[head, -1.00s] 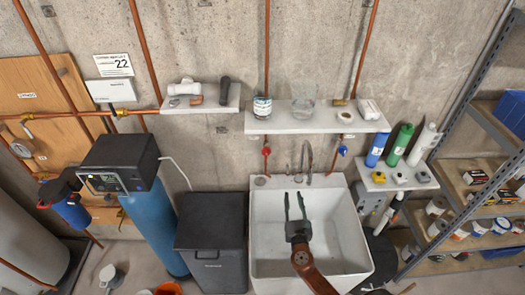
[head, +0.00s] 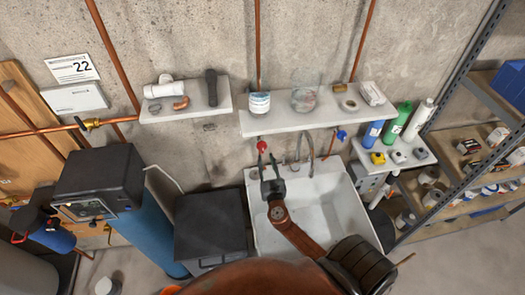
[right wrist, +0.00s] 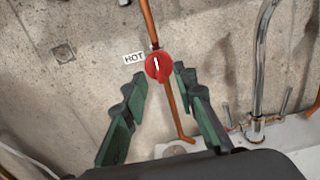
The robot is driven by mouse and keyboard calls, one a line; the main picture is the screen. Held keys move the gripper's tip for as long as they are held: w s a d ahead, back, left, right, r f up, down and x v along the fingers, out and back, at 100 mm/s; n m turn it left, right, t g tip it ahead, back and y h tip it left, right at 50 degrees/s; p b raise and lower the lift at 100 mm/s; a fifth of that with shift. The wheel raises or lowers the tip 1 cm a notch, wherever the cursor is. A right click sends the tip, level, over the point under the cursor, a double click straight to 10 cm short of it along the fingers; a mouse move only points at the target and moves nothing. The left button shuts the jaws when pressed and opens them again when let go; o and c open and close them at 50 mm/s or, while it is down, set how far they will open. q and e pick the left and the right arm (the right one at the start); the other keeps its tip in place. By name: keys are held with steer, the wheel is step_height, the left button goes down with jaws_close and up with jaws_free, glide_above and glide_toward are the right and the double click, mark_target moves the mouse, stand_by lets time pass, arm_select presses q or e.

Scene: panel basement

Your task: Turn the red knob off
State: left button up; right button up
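The red knob (head: 262,146) is on a copper pipe on the concrete wall above the back left of the white sink. In the right wrist view the red knob (right wrist: 157,67) faces me, its white mark close to upright, with a "HOT" label (right wrist: 134,57) to its left. My right gripper (head: 269,166) is in front of and just below the knob. In the wrist view its green fingers (right wrist: 160,84) are spread, one tip on each side of the knob. I cannot tell whether they touch it. My left gripper is not in view.
A shelf (head: 300,121) with a jar and a can hangs just above the knob. The faucet (head: 303,158) and a blue knob (head: 341,134) are to its right. The sink (head: 345,215) is below. A black bin (head: 209,225) stands at the left.

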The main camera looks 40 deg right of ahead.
mark_target(263, 150)
steer(key=x, duration=0.3)
steer(key=shift+w+a+f, duration=0.1)
steer(key=shift+w+f, duration=0.05)
steer(key=shift+w, duration=0.2)
steer(key=shift+w+d+p, duration=0.3)
steer(key=shift+w+d, duration=0.05)
steer(key=shift+w, duration=0.25)
steer(key=shift+c, duration=0.3)
steer(key=c, duration=0.5)
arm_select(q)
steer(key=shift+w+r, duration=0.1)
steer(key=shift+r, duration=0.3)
arm_select(e)
jaws_close()
